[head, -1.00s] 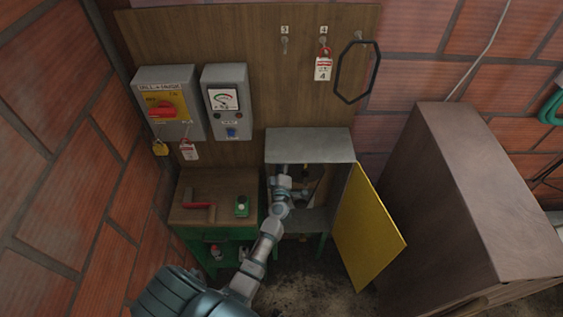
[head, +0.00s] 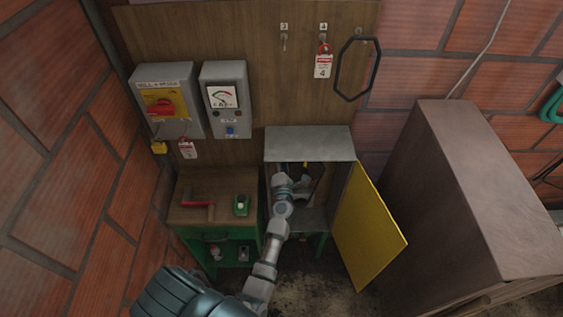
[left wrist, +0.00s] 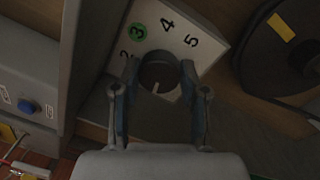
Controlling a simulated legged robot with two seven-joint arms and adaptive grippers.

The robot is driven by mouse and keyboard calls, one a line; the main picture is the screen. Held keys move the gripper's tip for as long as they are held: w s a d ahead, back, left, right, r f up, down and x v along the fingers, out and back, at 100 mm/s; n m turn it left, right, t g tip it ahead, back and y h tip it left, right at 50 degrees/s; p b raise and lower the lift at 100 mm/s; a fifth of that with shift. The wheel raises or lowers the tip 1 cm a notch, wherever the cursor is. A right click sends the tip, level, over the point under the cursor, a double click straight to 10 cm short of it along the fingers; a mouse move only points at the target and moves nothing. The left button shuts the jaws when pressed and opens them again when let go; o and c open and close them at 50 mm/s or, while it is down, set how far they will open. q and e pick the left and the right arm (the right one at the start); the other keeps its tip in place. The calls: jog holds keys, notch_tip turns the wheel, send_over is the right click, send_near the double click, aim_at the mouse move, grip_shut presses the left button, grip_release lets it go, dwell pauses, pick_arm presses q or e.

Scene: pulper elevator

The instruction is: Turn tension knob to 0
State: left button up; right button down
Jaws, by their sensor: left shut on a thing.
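The tension knob (left wrist: 153,70) is a dark round knob with a pale pointer line, in the left wrist view. It sits on a white dial plate (left wrist: 192,22) with the numbers 2, 3, 4 and 5 showing; the 3 is on a green disc. The pointer line points toward the lower part of the picture, away from these numbers. No 0 is visible. My left gripper (left wrist: 158,78) is shut on the knob, one finger on each side. In the head view my left arm reaches into the open grey cabinet (head: 312,144), and its fingertips and the knob are hidden.
The yellow cabinet door (head: 367,230) stands open to the right of my arm. A dark wheel (left wrist: 290,50) is right of the dial. A wooden bench (head: 222,188) with a red-handled tool is at left. A large brown box (head: 470,190) is at right.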

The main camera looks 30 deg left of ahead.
pick_arm(q)
jog(key=shift+f+n, duration=0.25)
jog(key=shift+n, duration=0.9)
jog(key=shift+f+n, duration=0.2)
jog(key=shift+n, duration=0.95)
jog(key=o, duration=0.9)
jog(key=shift+c, duration=0.2)
jog(key=v, duration=1.2)
jog(key=shift+d+r, duration=0.2)
jog(key=shift+r, duration=0.05)
jog(key=shift+w, duration=0.1)
